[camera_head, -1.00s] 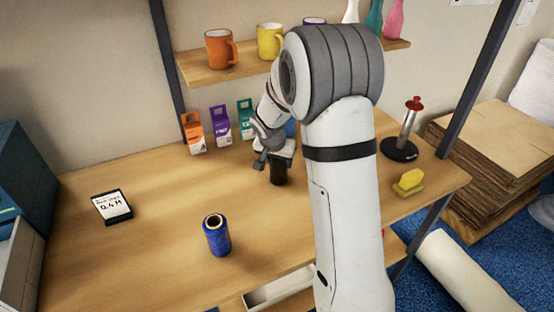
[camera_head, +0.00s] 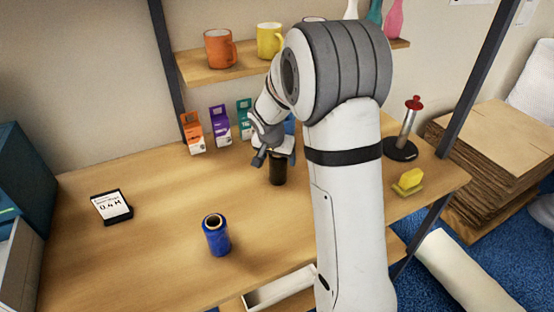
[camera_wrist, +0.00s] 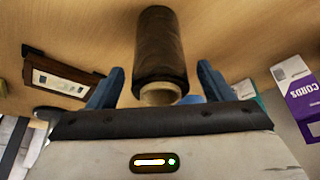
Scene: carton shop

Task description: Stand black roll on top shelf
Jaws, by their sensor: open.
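The black roll (camera_head: 278,170) stands upright on the workbench in front of the small cartons. In the wrist view the black roll (camera_wrist: 161,55) lies between the two blue fingers, with its pale core end facing the palm. My gripper (camera_head: 272,158) is at the upper part of the roll. It also shows in the wrist view (camera_wrist: 160,80), where its fingers are open, one on each side of the roll, with gaps visible. The top shelf (camera_head: 215,68) is above the back of the bench, and my arm hides part of it.
The shelf holds an orange mug (camera_head: 219,49), a yellow mug (camera_head: 269,41) and bottles (camera_head: 393,20). A blue roll (camera_head: 216,235), a label box (camera_head: 112,207), a yellow block (camera_head: 408,181) and a red-topped holder (camera_head: 405,135) stand on the bench.

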